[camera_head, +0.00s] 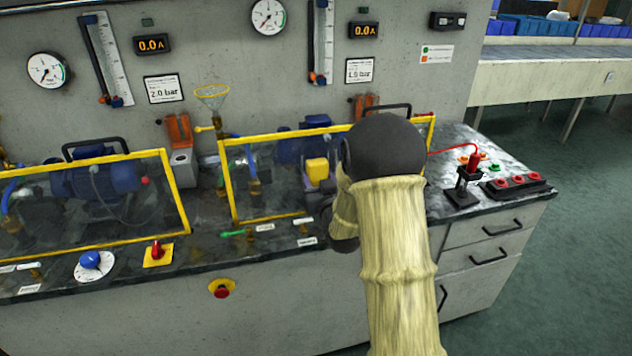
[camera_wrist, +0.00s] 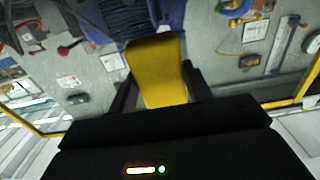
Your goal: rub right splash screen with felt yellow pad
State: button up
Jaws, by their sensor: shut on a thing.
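The right splash screen (camera_head: 272,190) is a clear panel in a yellow frame, upright on the bench in front of a blue pump. My gripper (camera_head: 318,186) is in front of this screen, largely hidden behind my arm in the head view. It is shut on the felt yellow pad (camera_head: 317,168). In the wrist view the yellow pad (camera_wrist: 158,72) sits between the dark fingers, with the pump and wall panel beyond it. I cannot tell whether the pad touches the screen. The screen's right part is hidden by my arm.
A left splash screen (camera_head: 95,200) stands further along the bench. A blue knob (camera_head: 91,260), red switch (camera_head: 157,251) and green-handled valve (camera_head: 236,233) line the front edge.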

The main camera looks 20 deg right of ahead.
jog(key=shift+w+d, duration=0.1)
jog(key=shift+d, duration=1.4)
jog(key=shift+b, duration=0.3)
jog(key=d, duration=0.3)
jog(key=shift+d+b, duration=0.35)
jog(key=shift+b, duration=0.05)
jog(key=shift+a, duration=0.1)
jog(key=shift+a+b, duration=0.95)
jog(key=shift+a, duration=0.9)
jog(key=shift+a, duration=0.5)
jog(key=shift+a+r+b, duration=0.1)
jog(key=shift+a+b, duration=0.55)
jog(key=shift+a, duration=0.7)
